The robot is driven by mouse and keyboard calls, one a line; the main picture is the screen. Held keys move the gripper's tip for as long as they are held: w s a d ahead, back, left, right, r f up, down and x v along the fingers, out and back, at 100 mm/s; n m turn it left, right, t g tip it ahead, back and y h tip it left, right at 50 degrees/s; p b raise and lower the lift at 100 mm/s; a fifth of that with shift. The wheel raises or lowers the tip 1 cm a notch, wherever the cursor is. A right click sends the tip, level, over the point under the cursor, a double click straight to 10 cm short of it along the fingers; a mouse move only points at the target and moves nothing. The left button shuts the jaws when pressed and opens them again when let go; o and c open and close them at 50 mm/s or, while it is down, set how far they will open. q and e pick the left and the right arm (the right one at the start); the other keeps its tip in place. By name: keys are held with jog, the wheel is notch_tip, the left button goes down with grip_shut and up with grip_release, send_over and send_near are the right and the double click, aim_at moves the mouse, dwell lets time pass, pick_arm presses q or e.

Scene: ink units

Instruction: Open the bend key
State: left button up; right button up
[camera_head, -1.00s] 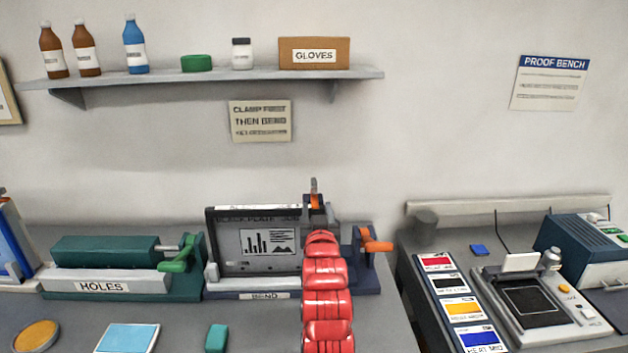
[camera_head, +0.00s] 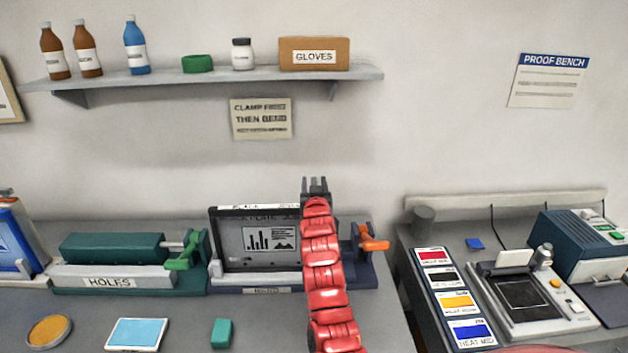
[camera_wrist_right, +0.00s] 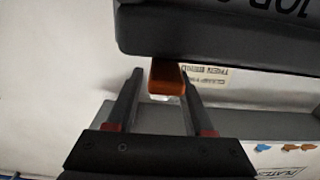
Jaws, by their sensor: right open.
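The bend unit (camera_head: 262,291) stands on the left bench with a dark framed plate (camera_head: 240,222) upright in it. An orange crank handle (camera_head: 372,240) sits on its right side. In the right wrist view a small orange key-like piece (camera_wrist_right: 167,78) sticks out below a dark block, between my fingertips. My right gripper (camera_head: 315,184) is open at the top right of the plate. It also shows in the wrist view (camera_wrist_right: 160,88), its fingers either side of the orange piece with gaps. In the head view my red arm hides this piece. My left gripper is out of view.
The green holes unit (camera_head: 115,277) stands left of the bend unit. A blue pad (camera_head: 136,334), a green block (camera_head: 221,332) and a round tin (camera_head: 48,330) lie in front. A shelf (camera_head: 200,78) with bottles hangs above. A proof bench stands to the right.

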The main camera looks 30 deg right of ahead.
jog(key=shift+w+d, duration=0.1)
jog(key=shift+w, duration=0.05)
grip_shut()
dwell(1.4)
